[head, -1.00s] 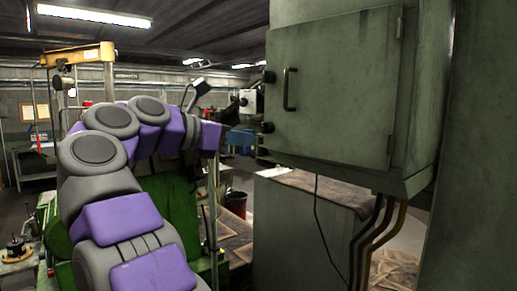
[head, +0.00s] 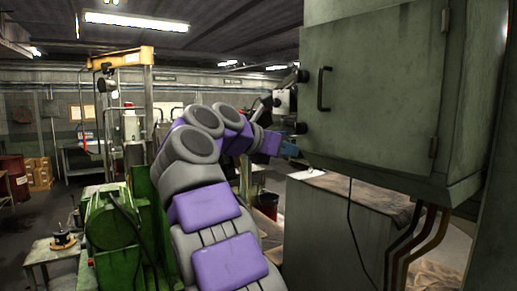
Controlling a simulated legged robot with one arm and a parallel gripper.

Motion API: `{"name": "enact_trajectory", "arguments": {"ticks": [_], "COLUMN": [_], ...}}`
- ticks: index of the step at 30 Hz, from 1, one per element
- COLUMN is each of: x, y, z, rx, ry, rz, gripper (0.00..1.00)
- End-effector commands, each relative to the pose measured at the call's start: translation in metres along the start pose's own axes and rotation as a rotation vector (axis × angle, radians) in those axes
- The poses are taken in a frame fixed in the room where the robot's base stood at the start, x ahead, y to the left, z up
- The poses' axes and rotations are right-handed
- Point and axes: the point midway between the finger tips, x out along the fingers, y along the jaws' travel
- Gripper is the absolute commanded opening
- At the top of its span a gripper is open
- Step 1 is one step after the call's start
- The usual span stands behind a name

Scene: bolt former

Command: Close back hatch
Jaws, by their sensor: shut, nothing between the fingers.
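The hatch (head: 375,85) is a flat grey-green door on the front of a tall cabinet at the right of the head view. It has a dark vertical handle (head: 323,88) near its left edge and hinges along its right edge. It looks flush with the cabinet front, but a small gap cannot be ruled out. Dark round knobs stick out at its left side. My arm, with grey joints and purple pads, reaches up from the bottom and bends right. Its far purple end lies left of the cabinet. My gripper's fingers cannot be made out beyond it.
Cables (head: 408,245) hang below the cabinet. A green machine (head: 110,225) stands left of my arm, with a small table (head: 50,262) beside it. A yellow hoist beam (head: 122,57) stands behind. Open floor shows at the far left.

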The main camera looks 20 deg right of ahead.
Motion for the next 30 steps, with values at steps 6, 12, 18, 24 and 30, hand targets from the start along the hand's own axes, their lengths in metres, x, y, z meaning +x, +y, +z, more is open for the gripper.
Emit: {"name": "enact_trajectory", "arguments": {"ticks": [6,12,18,24,30], "x": [0.026,0.026,0.041,0.061,0.063], "y": [0.004,0.011,0.008,0.003,0.004], "z": [0.002,0.005,0.007,0.011,0.012], "rx": [-0.005,-0.007,-0.006,-0.002,-0.002], "ry": [-0.011,-0.023,-0.018,-0.006,-0.005], "rz": [-0.007,-0.004,-0.004,-0.001,0.004], "gripper": [0.0,0.0,0.0,0.0,0.0]}}
